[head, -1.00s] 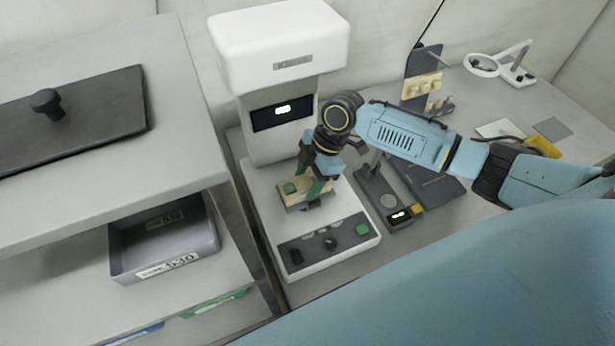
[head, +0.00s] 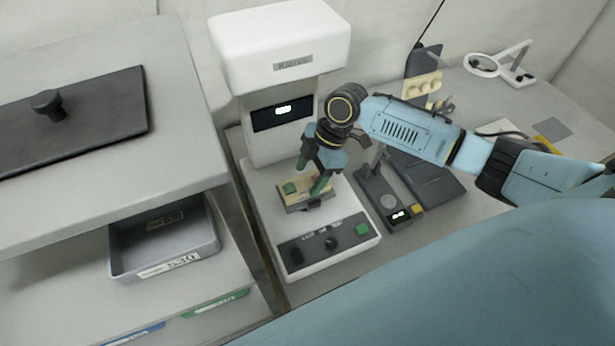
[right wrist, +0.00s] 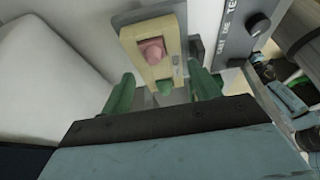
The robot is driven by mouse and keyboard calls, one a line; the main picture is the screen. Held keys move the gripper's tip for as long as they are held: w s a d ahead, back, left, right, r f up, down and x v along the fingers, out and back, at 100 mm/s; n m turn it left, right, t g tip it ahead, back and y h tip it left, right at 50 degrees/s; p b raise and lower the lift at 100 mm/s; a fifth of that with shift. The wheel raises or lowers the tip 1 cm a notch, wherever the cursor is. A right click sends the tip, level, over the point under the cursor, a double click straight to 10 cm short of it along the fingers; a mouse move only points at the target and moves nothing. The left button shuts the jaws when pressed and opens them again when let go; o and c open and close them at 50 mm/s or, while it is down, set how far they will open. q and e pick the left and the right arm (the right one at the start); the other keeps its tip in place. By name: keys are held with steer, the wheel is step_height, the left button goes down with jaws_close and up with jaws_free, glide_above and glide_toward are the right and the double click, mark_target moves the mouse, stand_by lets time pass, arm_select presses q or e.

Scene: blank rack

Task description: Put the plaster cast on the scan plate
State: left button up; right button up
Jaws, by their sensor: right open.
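The plaster cast (head: 299,197) is a cream block lying on the small grey scan plate (head: 316,208) of the white scanner. In the right wrist view the cast (right wrist: 134,37) shows a pink raised part and a small green part. The scan plate (right wrist: 140,13) shows around its edges there. My right gripper (head: 311,176) is just above the cast with its green fingers spread. In the right wrist view the gripper (right wrist: 164,92) is open and empty, with a finger on either side of the cast's near end. My left gripper is out of view.
The white scanner (head: 280,45) has an upper head behind the gripper and a control panel (head: 325,243) in front. A shelf unit (head: 185,100) with a grey tray (head: 165,262) stands at left. A dark stand (head: 422,62) holding cream pieces and a magnifier lamp (head: 482,65) are at right.

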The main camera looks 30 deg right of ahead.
steer(key=v, duration=1)
steer(key=shift+r, duration=0.15)
steer(key=shift+d, duration=0.1)
